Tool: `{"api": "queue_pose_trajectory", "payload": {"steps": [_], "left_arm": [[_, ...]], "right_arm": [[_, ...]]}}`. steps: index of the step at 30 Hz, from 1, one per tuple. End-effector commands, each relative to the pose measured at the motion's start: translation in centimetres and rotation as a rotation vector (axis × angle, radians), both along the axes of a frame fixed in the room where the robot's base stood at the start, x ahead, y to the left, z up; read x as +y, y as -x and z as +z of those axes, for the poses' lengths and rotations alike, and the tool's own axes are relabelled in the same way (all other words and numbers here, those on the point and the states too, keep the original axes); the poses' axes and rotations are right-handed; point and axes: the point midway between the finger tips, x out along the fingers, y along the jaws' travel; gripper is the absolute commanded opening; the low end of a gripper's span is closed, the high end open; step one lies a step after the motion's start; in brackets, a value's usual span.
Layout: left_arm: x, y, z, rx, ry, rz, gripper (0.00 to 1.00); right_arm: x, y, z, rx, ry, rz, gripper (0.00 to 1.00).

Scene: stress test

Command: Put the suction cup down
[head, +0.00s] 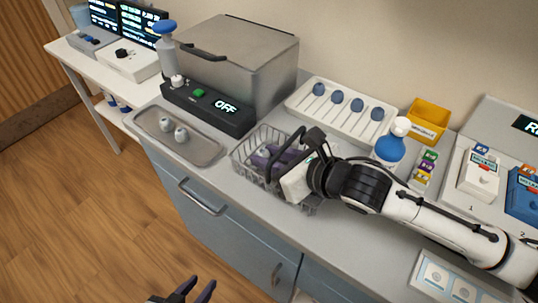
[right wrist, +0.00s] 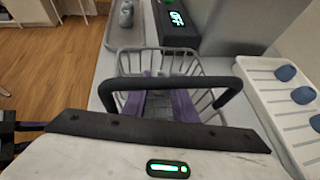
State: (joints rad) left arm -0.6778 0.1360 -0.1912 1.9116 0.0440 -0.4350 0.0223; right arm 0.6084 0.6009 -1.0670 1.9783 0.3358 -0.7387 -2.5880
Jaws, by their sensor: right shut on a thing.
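My right gripper (head: 272,157) reaches down into the wire basket (head: 241,158) on the counter. Its purple fingers are shut on a small pale round piece (head: 264,152), which I take to be the suction cup. The fingers hide most of it, and I cannot tell whether it touches the basket floor. In the right wrist view the purple fingers (right wrist: 160,104) are inside the basket (right wrist: 150,55), below a black arched bar. My left gripper (head: 196,289) is at the bottom edge of the head view, away from the counter, with its fingertips apart and empty.
A grey tray (head: 207,151) holding two small pale pieces (head: 174,128) lies left of the basket. A machine reading OFF (head: 225,106) stands behind. A white rack (head: 299,98) with blue-topped pieces, a blue bottle (head: 389,151) and a yellow bin (head: 427,120) stand right.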

Motion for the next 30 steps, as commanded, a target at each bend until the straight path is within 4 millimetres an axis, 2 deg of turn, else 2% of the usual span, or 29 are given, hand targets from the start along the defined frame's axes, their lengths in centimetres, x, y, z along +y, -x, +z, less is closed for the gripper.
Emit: {"api": "queue_pose_trajectory", "payload": {"steps": [6, 7, 9, 20, 30], "left_arm": [[0.0, 0.3, -0.2, 0.005, 0.000, 0.000, 0.31], [0.0, 0.3, -0.2, 0.006, -0.001, 0.000, 0.31], [0.0, 0.4, -0.3, 0.009, -0.001, 0.000, 0.31], [0.1, 0.7, -0.4, 0.014, -0.001, 0.000, 0.31], [0.1, 0.7, -0.3, 0.015, -0.002, 0.000, 0.31]], "right_arm": [[0.0, 0.0, -0.3, 0.000, 0.001, -0.001, 0.04], [0.0, 0.0, -0.3, 0.000, 0.000, -0.001, 0.27], [0.0, 0.0, -0.3, 0.001, -0.001, 0.000, 0.33], [-0.3, 0.2, 0.2, -0.001, 0.001, 0.000, 0.33], [-4.4, 4.6, 3.4, -0.002, 0.003, 0.000, 0.33]]}}
